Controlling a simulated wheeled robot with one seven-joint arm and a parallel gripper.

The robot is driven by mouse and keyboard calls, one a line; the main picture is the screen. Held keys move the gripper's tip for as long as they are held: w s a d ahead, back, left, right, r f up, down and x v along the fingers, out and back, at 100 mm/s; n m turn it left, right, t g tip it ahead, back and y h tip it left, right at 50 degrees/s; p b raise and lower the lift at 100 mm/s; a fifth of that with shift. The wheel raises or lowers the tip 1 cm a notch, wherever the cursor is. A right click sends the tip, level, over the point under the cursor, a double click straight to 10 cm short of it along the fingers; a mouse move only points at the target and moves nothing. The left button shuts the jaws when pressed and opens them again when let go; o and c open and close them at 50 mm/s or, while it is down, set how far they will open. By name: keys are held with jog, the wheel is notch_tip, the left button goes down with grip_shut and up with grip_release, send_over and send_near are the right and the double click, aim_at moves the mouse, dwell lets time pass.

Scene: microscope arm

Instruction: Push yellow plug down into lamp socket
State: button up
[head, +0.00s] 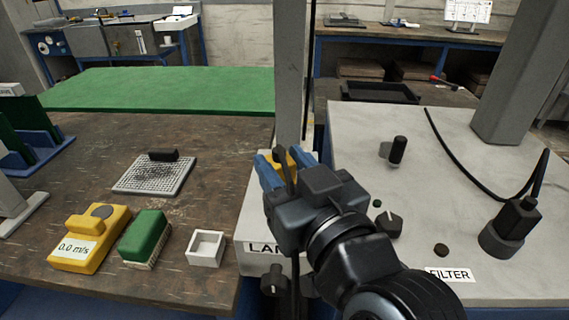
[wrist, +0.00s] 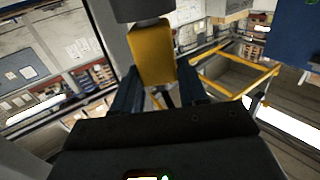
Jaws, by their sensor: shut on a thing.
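The yellow plug (wrist: 152,52) sits between the two fingers of my gripper (wrist: 157,78) in the wrist view, with a dark cylinder (wrist: 145,9) at its far end. In the head view my gripper (head: 284,165) is shut on the plug, and only a bit of yellow (head: 291,156) shows between the blue fingers. It is over the grey block with the partly covered lamp label (head: 262,248). The lamp socket is hidden behind my gripper and arm, so I cannot tell whether the plug touches or enters it.
A pale bench top (head: 450,200) at right carries black knobs, a filter socket (head: 501,240) and a cable. A grey column (head: 289,75) rises behind my gripper. On the wooden table at left are a yellow meter (head: 90,238), green block (head: 146,237), white tray (head: 206,248) and mesh plate (head: 153,178).

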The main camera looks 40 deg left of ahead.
jog(key=shift+f, duration=0.25)
jog(key=o, duration=1.2)
jog(key=b+v, duration=0.2)
jog(key=v, duration=0.6)
jog(key=shift+a, duration=0.15)
jog(key=shift+f, duration=0.1)
